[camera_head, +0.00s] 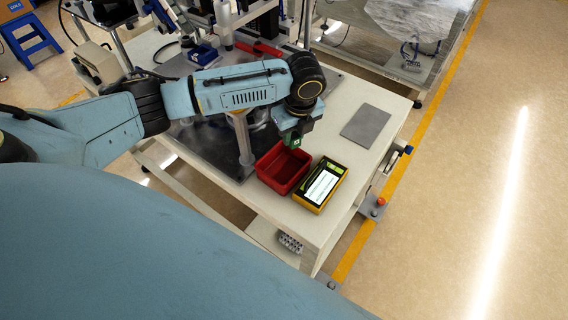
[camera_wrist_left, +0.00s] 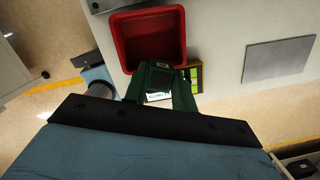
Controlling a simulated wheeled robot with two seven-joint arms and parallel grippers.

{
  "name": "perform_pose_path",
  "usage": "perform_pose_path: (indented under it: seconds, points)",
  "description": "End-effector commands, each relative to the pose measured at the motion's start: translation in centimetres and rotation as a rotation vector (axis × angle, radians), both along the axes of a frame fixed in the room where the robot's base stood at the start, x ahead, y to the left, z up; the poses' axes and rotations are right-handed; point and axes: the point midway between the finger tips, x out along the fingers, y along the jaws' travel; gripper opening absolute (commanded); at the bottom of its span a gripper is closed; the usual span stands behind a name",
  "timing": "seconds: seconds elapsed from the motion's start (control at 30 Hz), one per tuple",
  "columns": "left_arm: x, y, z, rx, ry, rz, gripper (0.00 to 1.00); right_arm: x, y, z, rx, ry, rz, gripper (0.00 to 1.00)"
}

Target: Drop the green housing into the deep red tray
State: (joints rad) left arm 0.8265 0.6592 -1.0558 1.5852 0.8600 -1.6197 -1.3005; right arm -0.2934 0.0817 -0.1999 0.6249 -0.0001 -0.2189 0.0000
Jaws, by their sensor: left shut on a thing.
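The deep red tray (camera_head: 268,180) stands on the light table near its front edge, and it fills the top of the left wrist view (camera_wrist_left: 149,38). My left gripper (camera_head: 293,141) points down at the tray's back right side. In the left wrist view the housing shows at the tray's near rim. How high it is above the tray is hard to tell. The tray looks empty where it shows. My right gripper is not in view.
A yellow-edged box (camera_head: 310,206) with a white, bright top stands close to the tray's right. A flat grey plate (camera_head: 366,124) lies farther back on the table. A metal post (camera_head: 243,140) rises left of the tray.

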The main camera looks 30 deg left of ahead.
Motion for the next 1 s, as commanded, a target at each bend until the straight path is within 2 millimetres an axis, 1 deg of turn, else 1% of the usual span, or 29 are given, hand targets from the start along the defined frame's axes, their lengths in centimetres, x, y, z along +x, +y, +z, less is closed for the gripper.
perform_pose_path:
  seconds: [0.03, 0.1, 0.3, 0.4, 0.5, 0.6, 0.77, 0.87, 1.0]
  points:
    - [-0.1, 0.5, -0.3, 0.001, 0.004, -0.089, 0.05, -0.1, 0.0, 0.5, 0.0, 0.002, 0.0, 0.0]
    - [0.0, 1.1, -0.8, 0.0, 0.004, -0.227, 0.05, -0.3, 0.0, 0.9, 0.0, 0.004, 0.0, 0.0]
    - [0.1, 2.6, -2.2, 0.0, 0.003, -0.593, 0.05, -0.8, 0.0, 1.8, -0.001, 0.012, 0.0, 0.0]
    - [0.1, 3.2, -2.7, -0.001, 0.002, -0.738, 0.05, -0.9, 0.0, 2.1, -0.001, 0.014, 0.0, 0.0]
    - [0.1, 3.7, -3.1, -0.001, 0.001, -0.842, 0.05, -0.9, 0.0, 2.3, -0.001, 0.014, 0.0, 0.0]
    - [0.0, 3.9, -3.3, -0.001, 0.001, -0.908, 0.05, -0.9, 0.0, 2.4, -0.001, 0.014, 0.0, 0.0]
    - [0.0, 4.0, -3.8, 0.0, 0.0, -0.945, 0.05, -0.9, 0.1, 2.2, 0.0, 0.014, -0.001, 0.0]
    - [0.0, 4.0, -4.3, 0.0, 0.0, -0.946, 0.05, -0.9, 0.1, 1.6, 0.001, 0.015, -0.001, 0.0]
    - [0.0, 4.0, -5.6, 0.0, 0.001, -0.945, 0.05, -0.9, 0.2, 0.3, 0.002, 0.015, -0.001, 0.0]
